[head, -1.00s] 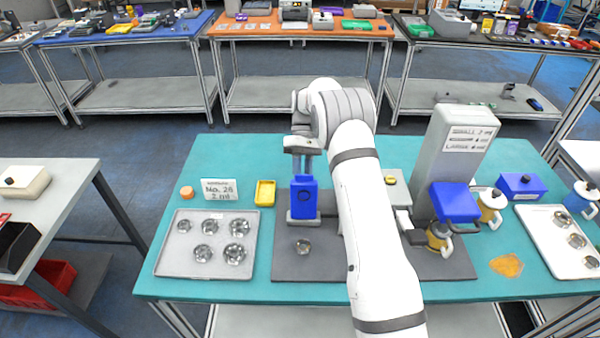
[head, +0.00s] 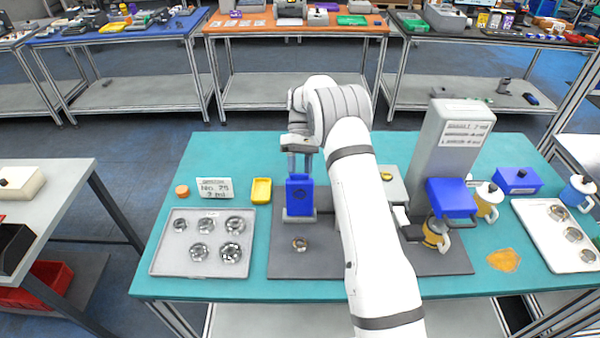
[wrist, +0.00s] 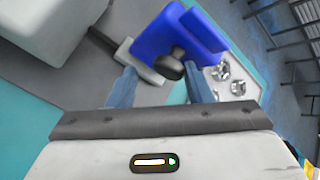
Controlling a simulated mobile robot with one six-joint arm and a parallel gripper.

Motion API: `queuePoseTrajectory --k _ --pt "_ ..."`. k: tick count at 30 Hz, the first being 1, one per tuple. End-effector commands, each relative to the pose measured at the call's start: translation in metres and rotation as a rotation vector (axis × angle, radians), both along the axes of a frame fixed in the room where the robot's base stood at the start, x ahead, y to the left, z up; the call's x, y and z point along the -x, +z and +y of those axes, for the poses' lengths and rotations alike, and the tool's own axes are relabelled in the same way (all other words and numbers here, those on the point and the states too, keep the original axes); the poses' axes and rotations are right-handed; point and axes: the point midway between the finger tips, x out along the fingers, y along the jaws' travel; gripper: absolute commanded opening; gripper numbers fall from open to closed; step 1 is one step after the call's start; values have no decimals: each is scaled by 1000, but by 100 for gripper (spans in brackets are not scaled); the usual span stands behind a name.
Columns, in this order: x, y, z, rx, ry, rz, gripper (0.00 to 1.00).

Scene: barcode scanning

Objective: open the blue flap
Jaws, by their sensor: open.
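The blue flap (head: 299,196) stands upright on a small grey base on the dark mat, left of my arm. In the wrist view the blue flap (wrist: 205,28) shows a black knob (wrist: 172,64) on its face. My gripper (head: 300,170) is right above the flap in the head view, pointing down. In the wrist view my gripper (wrist: 160,74) is open, with one finger on each side of the knob. I cannot tell whether the fingers touch the flap.
A small metal ring (head: 300,244) lies on the dark mat (head: 285,266) in front of the flap. A grey tray (head: 165,264) of several metal parts lies left. A yellow dish (head: 261,191) is close left. A tall grey machine (head: 450,150) with a blue box (head: 452,198) stands right.

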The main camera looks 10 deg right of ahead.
Motion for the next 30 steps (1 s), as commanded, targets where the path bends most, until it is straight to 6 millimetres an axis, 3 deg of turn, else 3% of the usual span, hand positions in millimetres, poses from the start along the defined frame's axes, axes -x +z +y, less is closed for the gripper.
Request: queuePoseTrajectory --k 9,15,26,30 --pt "-2 61 -2 -3 0 -6 52" --pt "-3 91 -2 -2 0 -7 52" --pt "-3 98 -3 -3 1 -8 52" --pt "-1 101 -3 2 -5 -18 41"
